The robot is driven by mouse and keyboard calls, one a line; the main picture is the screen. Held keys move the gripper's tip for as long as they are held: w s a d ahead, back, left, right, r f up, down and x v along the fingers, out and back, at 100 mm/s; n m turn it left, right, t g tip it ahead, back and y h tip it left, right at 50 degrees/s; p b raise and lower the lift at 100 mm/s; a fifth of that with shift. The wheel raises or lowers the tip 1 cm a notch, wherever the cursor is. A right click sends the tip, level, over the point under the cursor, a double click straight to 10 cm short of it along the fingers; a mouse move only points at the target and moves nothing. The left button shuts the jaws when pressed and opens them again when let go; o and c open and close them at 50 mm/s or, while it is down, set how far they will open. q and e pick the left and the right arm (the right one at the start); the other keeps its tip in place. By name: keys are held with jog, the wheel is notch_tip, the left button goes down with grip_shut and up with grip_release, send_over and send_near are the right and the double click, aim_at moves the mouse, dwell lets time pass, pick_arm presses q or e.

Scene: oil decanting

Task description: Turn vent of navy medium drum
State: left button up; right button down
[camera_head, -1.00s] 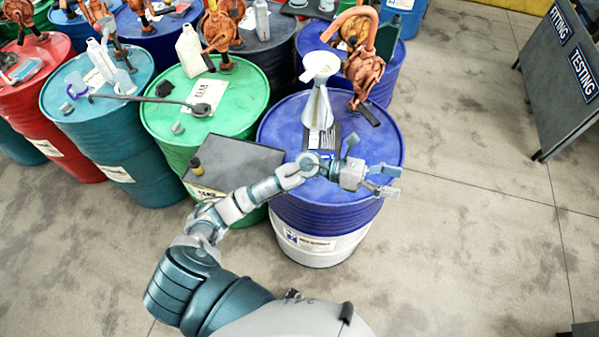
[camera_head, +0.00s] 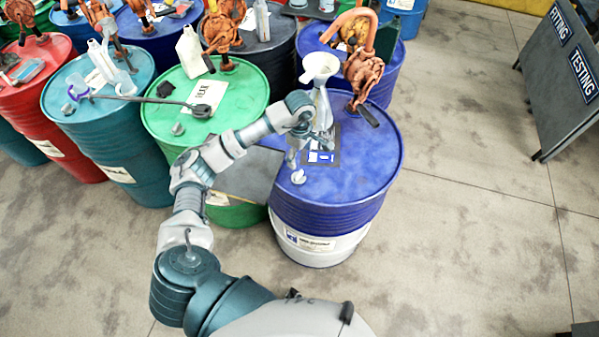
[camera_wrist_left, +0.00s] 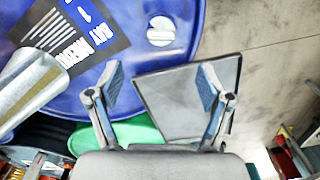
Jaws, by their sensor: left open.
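The navy drum (camera_head: 375,165) stands upright in front of me, a dark label with upside-down lettering on its lid. Its vent, a small round grey cap with a raised bar (camera_wrist_left: 160,30), is near the lid's rim. The cap also shows in the head view (camera_head: 298,177). My left gripper (camera_wrist_left: 160,82) is open and empty, its two fingers apart. In the wrist view the vent lies beyond the fingertips, between their lines, with no contact seen. In the head view the gripper hangs over the lid's left part, partly hidden by its wrist. My right gripper is not seen.
Green (camera_head: 240,100) and teal drums stand further left.

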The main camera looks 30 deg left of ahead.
aim_at(300, 174)
pick_arm(q)
notch_tip(300, 174, down, 11)
jog(key=shift+a+f+p, duration=0.1)
jog(key=shift+f+p, duration=0.1)
jog(key=shift+p, duration=0.35)
jog(key=c, duration=1.2)
